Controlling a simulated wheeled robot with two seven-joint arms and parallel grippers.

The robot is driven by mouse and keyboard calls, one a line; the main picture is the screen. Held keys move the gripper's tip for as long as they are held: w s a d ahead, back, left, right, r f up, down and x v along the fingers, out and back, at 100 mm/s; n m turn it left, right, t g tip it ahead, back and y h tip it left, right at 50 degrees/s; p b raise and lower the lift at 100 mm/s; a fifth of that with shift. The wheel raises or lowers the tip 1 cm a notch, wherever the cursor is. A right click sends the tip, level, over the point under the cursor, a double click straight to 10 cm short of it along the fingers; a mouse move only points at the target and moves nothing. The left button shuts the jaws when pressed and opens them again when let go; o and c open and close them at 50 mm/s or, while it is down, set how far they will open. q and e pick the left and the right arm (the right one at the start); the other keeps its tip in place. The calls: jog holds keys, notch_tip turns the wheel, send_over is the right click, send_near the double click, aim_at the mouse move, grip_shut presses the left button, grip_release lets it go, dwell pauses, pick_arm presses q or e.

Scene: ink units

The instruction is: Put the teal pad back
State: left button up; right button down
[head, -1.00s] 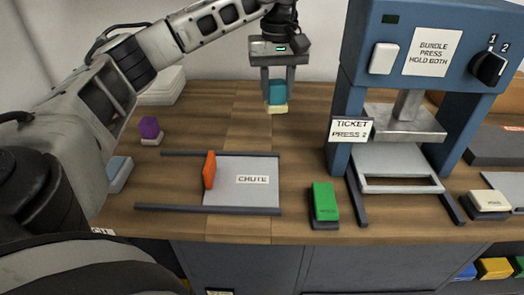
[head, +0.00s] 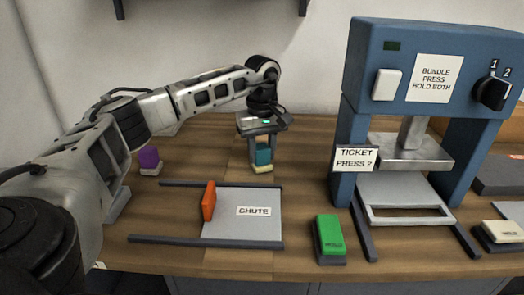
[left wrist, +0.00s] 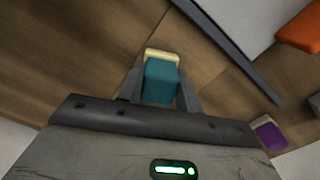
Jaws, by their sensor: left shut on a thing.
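The teal pad (head: 264,156) is a small teal block with a cream layer at its lower end (head: 262,169). My left gripper (head: 263,158) is shut on it and holds it behind the chute's back rail, over the wooden counter. I cannot tell whether its cream end touches the counter. In the left wrist view the teal pad (left wrist: 160,82) sits between the two fingers, with the cream edge (left wrist: 162,55) beyond it. My right gripper is not in view.
The chute plate (head: 240,228) lies between dark rails, with an orange paddle (head: 208,201) on its left. A purple block (head: 149,158) on a pale base stands left. A green block (head: 330,234) and the blue press (head: 425,65) stand right. Bare counter surrounds the pad.

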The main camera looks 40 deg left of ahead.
aim_at(263, 147)
pick_arm(q)
jog(key=o, duration=1)
jog(key=shift+f, duration=0.1)
jog(key=shift+c, duration=0.2)
notch_tip(263, 147, up, 11)
jog(key=shift+r+p, duration=0.1)
jog(key=shift+p, duration=0.25)
jog(key=shift+r, duration=0.6)
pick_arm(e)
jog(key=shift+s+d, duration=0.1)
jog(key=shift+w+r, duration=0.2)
